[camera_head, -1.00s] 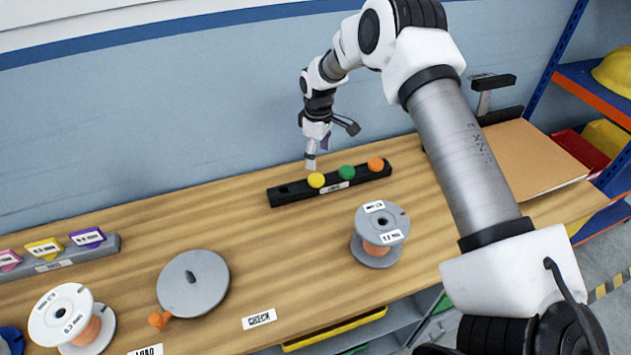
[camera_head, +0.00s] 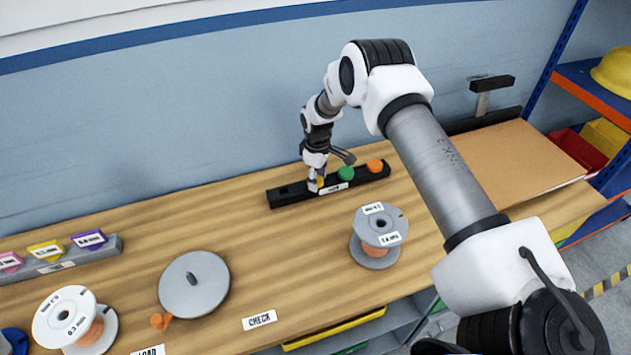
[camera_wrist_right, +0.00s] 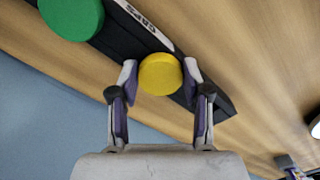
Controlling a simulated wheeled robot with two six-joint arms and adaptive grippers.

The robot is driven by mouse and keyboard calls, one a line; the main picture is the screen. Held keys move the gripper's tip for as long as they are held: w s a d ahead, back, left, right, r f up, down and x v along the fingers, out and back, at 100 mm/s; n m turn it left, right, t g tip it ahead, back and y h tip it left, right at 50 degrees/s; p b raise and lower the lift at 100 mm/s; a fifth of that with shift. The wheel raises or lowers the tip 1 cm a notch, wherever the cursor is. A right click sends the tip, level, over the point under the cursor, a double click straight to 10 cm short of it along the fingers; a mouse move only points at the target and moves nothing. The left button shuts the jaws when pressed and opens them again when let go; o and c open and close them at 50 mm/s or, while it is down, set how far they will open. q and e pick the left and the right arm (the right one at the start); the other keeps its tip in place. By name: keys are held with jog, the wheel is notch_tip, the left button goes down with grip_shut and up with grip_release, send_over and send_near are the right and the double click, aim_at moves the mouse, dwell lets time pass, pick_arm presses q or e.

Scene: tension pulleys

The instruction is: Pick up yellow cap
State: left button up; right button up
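The yellow cap (camera_wrist_right: 160,75) sits on the black rack (camera_head: 290,194), near its left end in the head view, where my right gripper (camera_head: 316,187) mostly hides it. In the right wrist view my right gripper (camera_wrist_right: 160,76) has one fingertip on each side of the yellow cap. Both tips look to be against its sides, with no clear gap. A green cap (camera_head: 346,173) and an orange cap (camera_head: 375,165) sit farther right on the same rack. The green one also shows at the upper left of the wrist view (camera_wrist_right: 70,15). My left gripper is not in view.
A spool (camera_head: 379,241) stands in front of the rack. A grey disc (camera_head: 194,284), another spool (camera_head: 76,318) and a grey holder with coloured tags (camera_head: 80,258) are at left. A blue wall (camera_head: 150,130) rises behind. Clear wood lies between rack and disc.

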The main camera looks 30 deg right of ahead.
jog(key=shift+r, duration=0.1)
dwell(0.3)
jog(key=shift+r+b, duration=0.45)
jog(key=shift+r, duration=0.2)
jog(key=shift+s+a+r+b, duration=0.15)
jog(key=shift+r+b, duration=0.1)
jog(key=shift+r, duration=0.25)
jog(key=shift+a+r+b, duration=0.1)
jog(key=shift+r+b, duration=0.1)
jog(key=shift+r, duration=0.25)
jog(key=s+a+r+b, duration=0.1)
jog(key=s+a+b, duration=0.2)
jog(key=s+a, duration=0.6)
jog(key=a, duration=0.3)
jog(key=shift+s+r, duration=0.3)
jog(key=shift+s, duration=0.1)
